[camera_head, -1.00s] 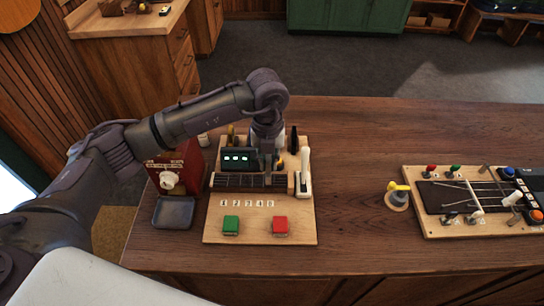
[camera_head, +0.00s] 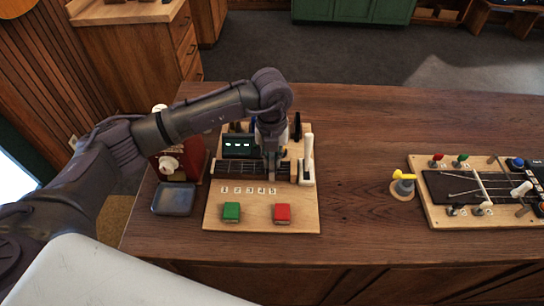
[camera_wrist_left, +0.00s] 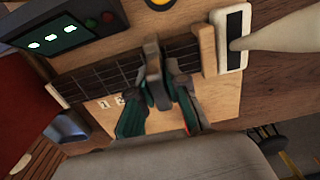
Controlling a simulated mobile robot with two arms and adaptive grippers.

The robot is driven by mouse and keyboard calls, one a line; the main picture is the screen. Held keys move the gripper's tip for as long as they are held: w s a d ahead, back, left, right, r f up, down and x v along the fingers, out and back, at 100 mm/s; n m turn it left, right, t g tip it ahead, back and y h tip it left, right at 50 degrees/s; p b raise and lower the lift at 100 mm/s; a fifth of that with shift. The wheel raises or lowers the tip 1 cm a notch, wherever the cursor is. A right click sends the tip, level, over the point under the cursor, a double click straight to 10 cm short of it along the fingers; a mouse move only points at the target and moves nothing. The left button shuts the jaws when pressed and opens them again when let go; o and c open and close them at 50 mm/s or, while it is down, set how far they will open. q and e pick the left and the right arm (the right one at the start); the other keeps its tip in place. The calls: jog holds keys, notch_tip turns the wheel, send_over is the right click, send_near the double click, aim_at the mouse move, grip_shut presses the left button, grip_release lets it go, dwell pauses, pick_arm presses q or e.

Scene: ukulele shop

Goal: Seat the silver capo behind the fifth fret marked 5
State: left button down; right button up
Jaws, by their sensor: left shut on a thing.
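My left gripper (camera_head: 271,175) is at the right part of the short dark fretboard (camera_head: 228,169) on the wooden board, just behind the 5 of the number labels (camera_head: 248,190). In the left wrist view its two dark fingers (camera_wrist_left: 160,108) are shut on a grey piece, which looks like the silver capo (camera_wrist_left: 153,66). The capo stands across the strings near the pale block at the fretboard's right end. Whether it touches the strings, and its exact fret, I cannot tell. In the head view the gripper hides it. My right gripper is not in view.
A dark display (camera_head: 238,145) stands behind the fretboard, a white lever (camera_head: 307,160) to its right. Green (camera_head: 231,211) and red (camera_head: 282,213) buttons are in front. A red box (camera_head: 178,164) and grey tray (camera_head: 173,199) stand left.

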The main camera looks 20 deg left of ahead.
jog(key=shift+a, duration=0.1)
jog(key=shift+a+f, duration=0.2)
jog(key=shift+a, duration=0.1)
pick_arm(q)
jog(key=shift+b, duration=0.35)
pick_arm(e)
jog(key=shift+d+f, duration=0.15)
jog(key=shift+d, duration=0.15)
pick_arm(q)
jog(key=shift+f+b, duration=0.5)
jog(key=shift+f, duration=0.1)
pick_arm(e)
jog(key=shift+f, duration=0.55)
pick_arm(q)
jog(key=c, duration=1.4)
grip_release()
jog(key=shift+c, duration=0.2)
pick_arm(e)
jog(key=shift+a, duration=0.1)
